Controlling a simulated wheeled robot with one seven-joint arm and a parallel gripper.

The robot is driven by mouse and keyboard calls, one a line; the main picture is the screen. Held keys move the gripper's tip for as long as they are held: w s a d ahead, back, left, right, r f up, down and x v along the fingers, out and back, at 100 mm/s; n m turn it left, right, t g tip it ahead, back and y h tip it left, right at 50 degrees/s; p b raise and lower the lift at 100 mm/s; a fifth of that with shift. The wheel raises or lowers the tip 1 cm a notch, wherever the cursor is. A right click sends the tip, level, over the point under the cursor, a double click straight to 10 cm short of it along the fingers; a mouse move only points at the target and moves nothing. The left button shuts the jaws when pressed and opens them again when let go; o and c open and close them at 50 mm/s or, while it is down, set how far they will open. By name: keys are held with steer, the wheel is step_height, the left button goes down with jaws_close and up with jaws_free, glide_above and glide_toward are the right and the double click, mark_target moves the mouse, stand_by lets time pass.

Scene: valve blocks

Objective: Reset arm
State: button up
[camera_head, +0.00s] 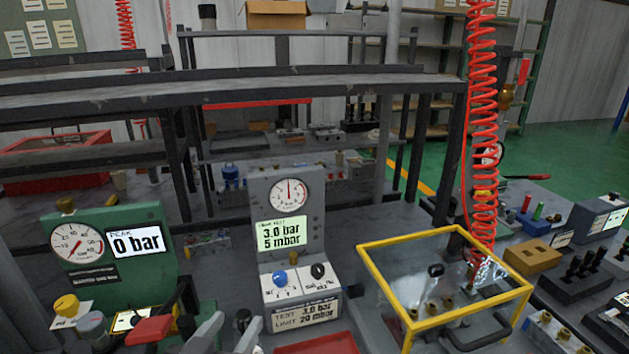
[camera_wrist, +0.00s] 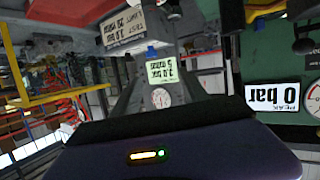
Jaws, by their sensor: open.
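My gripper (camera_head: 238,320) shows at the bottom of the head view, its two grey fingers apart with nothing seen between them. In the wrist view, which is upside down, the open gripper (camera_wrist: 161,62) points toward the grey leak-test unit (camera_wrist: 125,32). That unit (camera_head: 287,225) stands just beyond the fingers in the head view, with a round gauge, a display reading 3.0 bar and 5 mbar, and blue and black knobs. The green gauge panel (camera_head: 155,215) at left reads 0 bar; it also shows in the wrist view (camera_wrist: 262,62).
A yellow-framed clear guard (camera_head: 440,232) stands to the right under a red coiled hose (camera_head: 482,120). A red tray (camera_head: 318,344) lies at the bottom edge. A red-handled item (camera_head: 150,330) is left of my gripper. A dark shelf rack (camera_head: 240,82) spans the back.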

steer(key=s+f+n+y, duration=0.4)
steer(key=f+n+y, duration=0.1)
steer(key=n+y, duration=0.25)
steer(key=s+d, duration=0.4)
steer(key=d, duration=0.1)
steer(key=s+d+f+t+y, duration=0.1)
steer(key=s+d, duration=0.3)
steer(key=d, duration=0.1)
steer(key=s+d+f+m+t, duration=0.1)
steer(key=s+d, duration=0.3)
steer(key=d, duration=0.2)
steer(key=shift+s+d+y, duration=0.1)
steer(key=shift+y, duration=0.25)
steer(key=s+d+f+m+g+h, duration=0.1)
steer(key=s+d+m+h, duration=0.4)
steer(key=s+d, duration=1.2)
steer(key=shift+s+f+h, duration=0.2)
steer(key=shift+s+h, duration=0.5)
steer(key=shift+h, duration=0.3)
steer(key=shift+a, duration=0.1)
